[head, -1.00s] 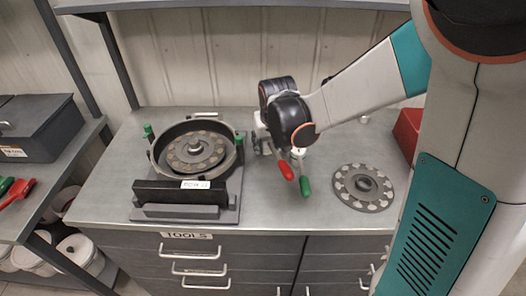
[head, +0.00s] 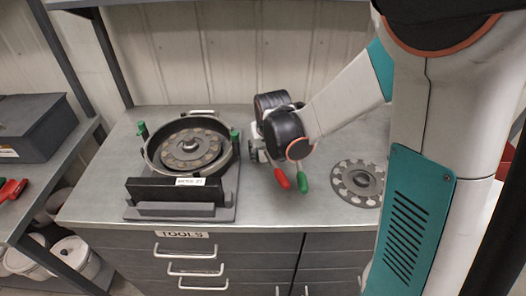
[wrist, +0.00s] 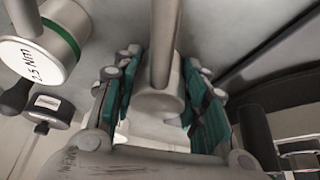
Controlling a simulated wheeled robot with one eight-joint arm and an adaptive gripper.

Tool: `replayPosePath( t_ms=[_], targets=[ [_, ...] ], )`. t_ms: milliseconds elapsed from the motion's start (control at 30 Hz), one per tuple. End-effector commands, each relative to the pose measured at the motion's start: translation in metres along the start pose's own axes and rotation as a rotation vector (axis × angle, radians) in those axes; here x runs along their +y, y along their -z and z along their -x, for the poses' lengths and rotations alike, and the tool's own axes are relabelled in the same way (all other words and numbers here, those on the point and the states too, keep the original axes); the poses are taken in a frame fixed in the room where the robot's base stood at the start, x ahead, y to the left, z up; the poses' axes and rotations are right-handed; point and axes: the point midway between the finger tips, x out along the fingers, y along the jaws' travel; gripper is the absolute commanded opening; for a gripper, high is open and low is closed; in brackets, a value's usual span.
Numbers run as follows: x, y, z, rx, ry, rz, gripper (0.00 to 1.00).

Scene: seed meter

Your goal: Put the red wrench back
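The red wrench (head: 282,178) shows its red handle just below my gripper, pointing to the front of the bench. My gripper (wrist: 158,108) has its teal pads on both sides of a grey cylindrical head with a shaft, which appears to be the red wrench's; the red handle does not show in the wrist view. In the head view my wrist hides most of the fingers. The green wrench (head: 305,183) lies close to the right of the red handle. A white round head with a green ring, marked 2.5 Nm (wrist: 38,48), shows at left in the wrist view.
A round housing with a disc (head: 190,148) sits on a dark fixture at left, with green-topped clamps. A loose holed plate (head: 358,183) lies at right on the grey bench (head: 255,208). A side shelf holds a dark box (head: 32,128). Bench front is clear.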

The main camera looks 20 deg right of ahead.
Motion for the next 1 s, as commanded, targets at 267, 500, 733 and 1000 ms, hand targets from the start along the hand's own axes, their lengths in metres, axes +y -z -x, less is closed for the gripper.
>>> replayPosePath(
  t_ms=[267, 500, 733, 1000],
  targets=[
    [0.0, -0.003, -0.001, -0.005, 0.0, 0.0, 0.6],
    [0.0, -0.002, 0.001, -0.005, 0.0, 0.0, 0.6],
    [0.0, 0.001, 0.029, -0.004, 0.0, 0.0, 0.6],
    [0.0, 0.001, 0.085, -0.004, 0.0, 0.0, 0.6]
  ],
)
